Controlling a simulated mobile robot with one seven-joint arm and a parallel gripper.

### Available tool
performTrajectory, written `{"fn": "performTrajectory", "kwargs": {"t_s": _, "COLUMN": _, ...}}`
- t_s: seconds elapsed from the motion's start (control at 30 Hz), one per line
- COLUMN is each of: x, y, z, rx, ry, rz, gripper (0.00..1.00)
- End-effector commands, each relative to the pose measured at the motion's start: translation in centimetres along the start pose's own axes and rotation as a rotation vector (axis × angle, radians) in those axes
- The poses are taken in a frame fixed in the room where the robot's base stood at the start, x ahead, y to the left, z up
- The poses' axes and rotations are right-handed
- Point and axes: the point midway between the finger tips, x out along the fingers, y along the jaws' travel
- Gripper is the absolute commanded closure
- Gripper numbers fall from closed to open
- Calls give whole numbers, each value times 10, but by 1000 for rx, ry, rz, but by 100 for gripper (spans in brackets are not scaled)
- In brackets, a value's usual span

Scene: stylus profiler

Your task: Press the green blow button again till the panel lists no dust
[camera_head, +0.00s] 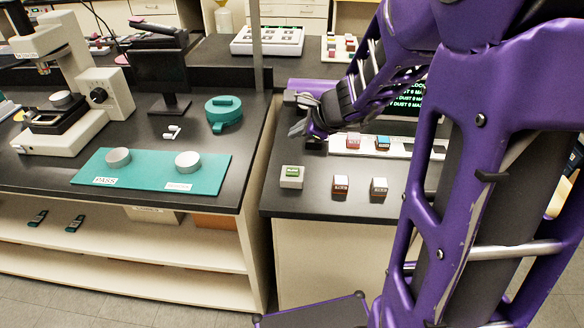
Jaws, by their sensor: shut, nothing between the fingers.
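The green blow button (291,172) sits on a small white box near the front left of the right-hand black bench. My gripper (298,130) is shut and empty, above and behind the button and apart from it. The panel (408,98) is a dark screen with green text behind my arm.
Two more small button boxes (340,185) (379,187) stand right of the green one. A white strip (400,147) with a red and a blue block lies behind them. On the left bench are a microscope (75,80) and a teal mat (140,180) with two metal discs.

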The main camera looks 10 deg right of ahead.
Motion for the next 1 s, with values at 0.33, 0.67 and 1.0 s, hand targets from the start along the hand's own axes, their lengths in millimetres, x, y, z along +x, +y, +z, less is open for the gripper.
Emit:
{"fn": "performTrajectory", "kwargs": {"t_s": 0.33, "x": 9, "y": 7, "z": -7, "rx": -1, "ry": 2, "rz": 0, "gripper": 100}}
{"fn": "performTrajectory", "kwargs": {"t_s": 0.67, "x": 40, "y": 30, "z": -30, "rx": 0, "ry": 2, "rz": 0, "gripper": 100}}
{"fn": "performTrajectory", "kwargs": {"t_s": 1.0, "x": 62, "y": 45, "z": -45, "rx": -1, "ry": 1, "rz": -1, "gripper": 100}}
